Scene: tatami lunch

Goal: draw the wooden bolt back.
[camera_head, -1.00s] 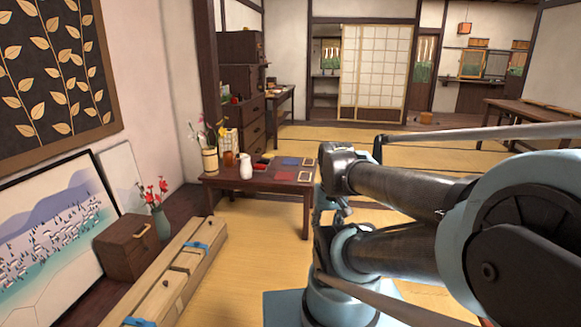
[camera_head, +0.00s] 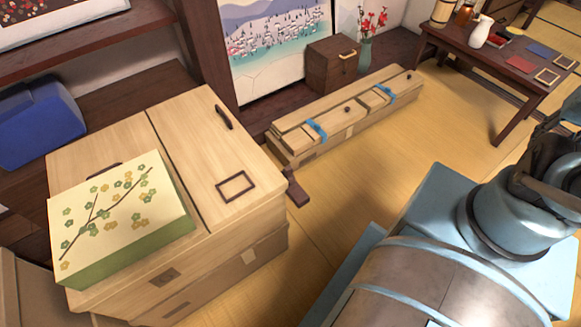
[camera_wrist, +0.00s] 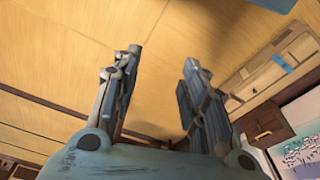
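I cannot pick out the wooden bolt with certainty. A short dark wooden piece (camera_head: 298,190) sticks out at the right corner of a large pale wooden chest (camera_head: 240,235) in the head view. The chest's lid carries a dark handle (camera_head: 223,117) and a dark square frame (camera_head: 236,186). My gripper (camera_wrist: 160,58) shows in the wrist view with its two fingers apart and nothing between them. It is over bare tatami, away from the chest. My gripper is not visible in the head view, where my arm fills the lower right.
A green flowered box (camera_head: 118,220) sits on the chest. A long wooden case (camera_head: 345,118) with blue ties lies behind; it also shows in the wrist view (camera_wrist: 262,80). A small brown box (camera_head: 332,65), red flowers (camera_head: 371,22) and a low table (camera_head: 507,88) stand beyond. Tatami between is clear.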

